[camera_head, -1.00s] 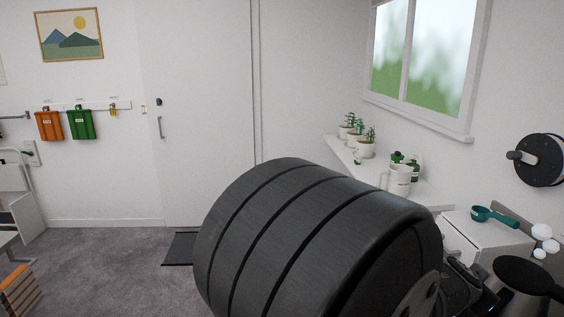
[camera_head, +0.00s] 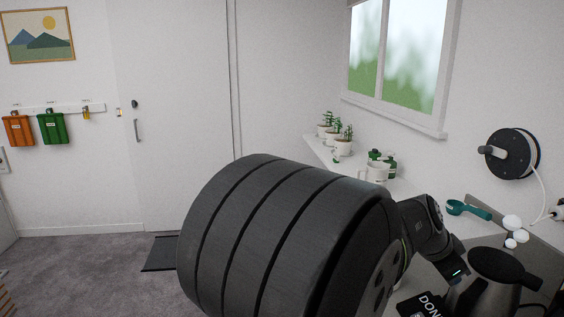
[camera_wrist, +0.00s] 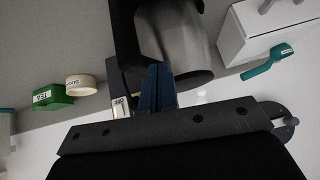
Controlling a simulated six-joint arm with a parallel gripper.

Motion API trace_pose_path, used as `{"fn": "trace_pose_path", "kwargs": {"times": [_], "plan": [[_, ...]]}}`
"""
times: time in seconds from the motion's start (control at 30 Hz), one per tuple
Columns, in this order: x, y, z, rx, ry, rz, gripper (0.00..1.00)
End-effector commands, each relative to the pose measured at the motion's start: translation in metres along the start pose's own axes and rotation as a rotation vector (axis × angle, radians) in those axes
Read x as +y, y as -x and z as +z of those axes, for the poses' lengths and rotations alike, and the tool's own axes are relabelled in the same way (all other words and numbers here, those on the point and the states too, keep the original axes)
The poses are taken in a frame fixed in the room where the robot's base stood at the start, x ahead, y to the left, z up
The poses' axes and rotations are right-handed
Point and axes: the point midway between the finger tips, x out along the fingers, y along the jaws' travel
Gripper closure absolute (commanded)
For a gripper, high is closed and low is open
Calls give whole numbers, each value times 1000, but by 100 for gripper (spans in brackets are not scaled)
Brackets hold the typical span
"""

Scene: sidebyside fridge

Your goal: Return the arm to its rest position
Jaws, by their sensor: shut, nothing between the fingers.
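My gripper (camera_wrist: 157,87) shows in the wrist view as two dark blue fingers pressed together, shut and empty. It is in front of a grey metal kettle (camera_wrist: 175,35), which also shows at the lower right of the head view (camera_head: 483,298). I cannot tell the gap between them. In the head view, a large dark ribbed link of my arm fills the lower middle. A smaller dark arm section reaches right over the counter, and the fingertips cannot be made out there.
The wrist view shows a green tea box (camera_wrist: 52,97), a cream round container (camera_wrist: 81,85), a teal scoop (camera_wrist: 268,62) and a white box (camera_wrist: 262,30). In the head view, potted plants (camera_head: 336,135) and mugs line the window-side ledge. Open carpet (camera_head: 90,265) lies at left.

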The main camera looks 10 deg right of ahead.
Motion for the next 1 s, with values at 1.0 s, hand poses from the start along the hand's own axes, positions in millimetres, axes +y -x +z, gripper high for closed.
{"fn": "trace_pose_path", "kwargs": {"times": [1.0], "plan": [[-19, -33, 84, -367, 60, 53, 100]]}}
